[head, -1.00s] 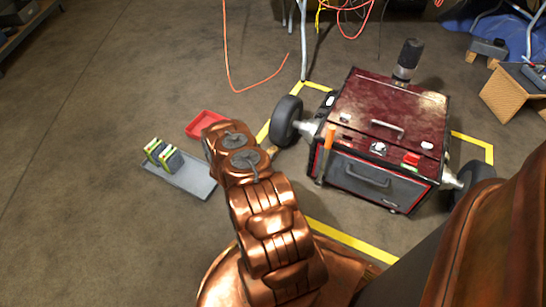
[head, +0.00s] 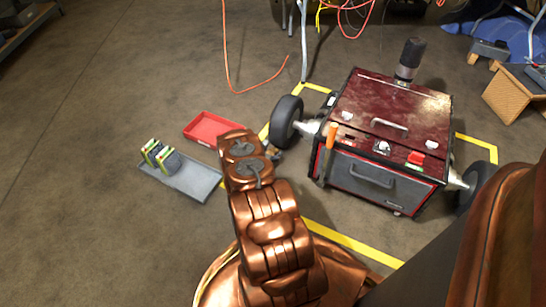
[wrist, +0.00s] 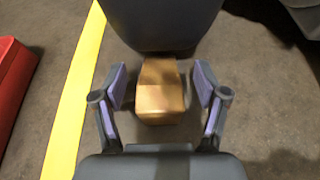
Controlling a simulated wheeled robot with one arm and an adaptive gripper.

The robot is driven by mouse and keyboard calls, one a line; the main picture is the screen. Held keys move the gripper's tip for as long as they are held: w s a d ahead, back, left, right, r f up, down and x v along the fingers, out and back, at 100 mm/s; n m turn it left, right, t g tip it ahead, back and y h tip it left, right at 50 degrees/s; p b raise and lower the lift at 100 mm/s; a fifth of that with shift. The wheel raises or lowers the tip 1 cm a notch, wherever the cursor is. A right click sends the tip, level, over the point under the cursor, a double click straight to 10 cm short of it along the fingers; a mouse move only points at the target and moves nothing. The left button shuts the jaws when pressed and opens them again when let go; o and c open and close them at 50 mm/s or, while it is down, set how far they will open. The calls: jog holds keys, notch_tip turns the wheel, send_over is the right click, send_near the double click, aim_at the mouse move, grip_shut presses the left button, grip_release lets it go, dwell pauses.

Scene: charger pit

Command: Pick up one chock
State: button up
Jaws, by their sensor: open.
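A wooden chock (wrist: 160,92) sits on the floor against a dark tyre (wrist: 163,22) in the wrist view. My gripper (wrist: 160,84) is open, with one purple-padded finger on each side of the chock. Gaps show between the pads and the block. In the head view the tyre is the left wheel (head: 287,121) of a dark red cart (head: 390,113). My arm covers most of the spot beside that wheel, and I cannot make out the chock clearly there.
A red tray (head: 213,127) and a grey tray (head: 203,184) with several upright green-edged items lie left of my arm. Yellow floor tape (head: 352,243) runs around the cart. An orange cable (head: 232,72) trails on the floor behind.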

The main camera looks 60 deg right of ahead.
jog(key=c, duration=1.3)
jog(key=shift+r, duration=0.15)
